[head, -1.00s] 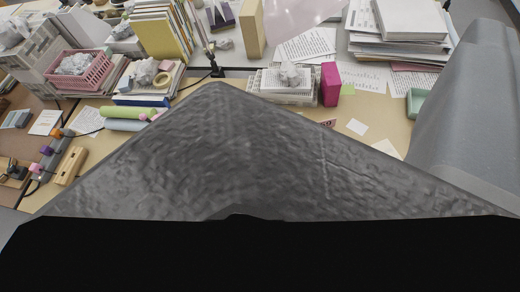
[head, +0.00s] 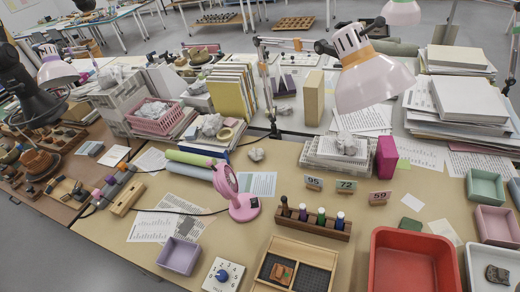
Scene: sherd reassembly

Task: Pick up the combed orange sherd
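An orange-brown sherd (head: 281,273) lies in the left compartment of a wooden tray (head: 292,239) at the bottom middle of the head view. It is small here, and I cannot make out combing on it. The tray's other compartments look dark and empty. An orange-brown pot-like piece (head: 37,160) stands on a dark round stand at the far left. A dark sherd (head: 497,274) lies in a white tray (head: 473,262) at the lower right. My gripper is not in view.
A red bin (head: 413,232) stands right of the wooden tray. A dial box (head: 222,276) and purple tray (head: 180,255) are left of it. Behind are a bottle rack (head: 312,224), a pink magnifier (head: 244,207) and numbered cards (head: 346,186). A pink lamp (head: 372,72) overhangs the desk.

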